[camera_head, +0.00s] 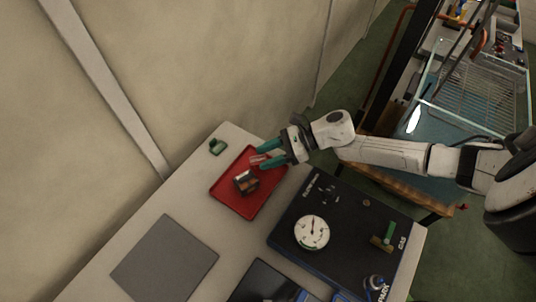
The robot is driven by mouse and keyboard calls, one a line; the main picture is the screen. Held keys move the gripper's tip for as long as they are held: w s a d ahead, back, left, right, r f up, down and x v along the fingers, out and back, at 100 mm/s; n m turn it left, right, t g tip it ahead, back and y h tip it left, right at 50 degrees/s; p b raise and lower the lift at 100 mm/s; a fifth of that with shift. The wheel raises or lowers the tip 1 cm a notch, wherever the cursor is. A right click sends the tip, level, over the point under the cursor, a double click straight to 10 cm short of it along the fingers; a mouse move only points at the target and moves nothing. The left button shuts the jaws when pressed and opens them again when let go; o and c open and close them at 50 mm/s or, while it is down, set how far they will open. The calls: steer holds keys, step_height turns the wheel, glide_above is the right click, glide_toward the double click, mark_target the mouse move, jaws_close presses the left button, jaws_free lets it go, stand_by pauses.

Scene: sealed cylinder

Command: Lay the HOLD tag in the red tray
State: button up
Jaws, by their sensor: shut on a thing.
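The red tray (225,198) lies on the light table near its far corner. My gripper (261,154) reaches in from the right with its teal fingers over the tray's upper edge. It is shut on a small pale and reddish piece, which looks like the HOLD tag (258,159). Its lettering is too small to read. I cannot tell whether the tag touches the tray. A small dark and brown object (246,183) sits in the tray, just below the fingers.
A small green object (217,146) stands left of the tray. A black panel (285,225) with a round white gauge (312,232) and a green-handled part (388,234) lies to the right. A flat grey plate (163,260) lies at lower left. A wall runs behind the table.

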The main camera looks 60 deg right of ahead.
steer(key=shift+f, duration=0.25)
steer(key=o, duration=1)
steer(key=shift+r, duration=0.1)
steer(key=shift+r, duration=0.1)
steer(key=shift+r+p, duration=0.55)
steer(key=shift+p, duration=0.15)
steer(key=shift+b+v, duration=1.6)
steer(key=shift+v, duration=4.35)
steer(key=shift+s+f, duration=0.1)
steer(key=shift+f, duration=0.1)
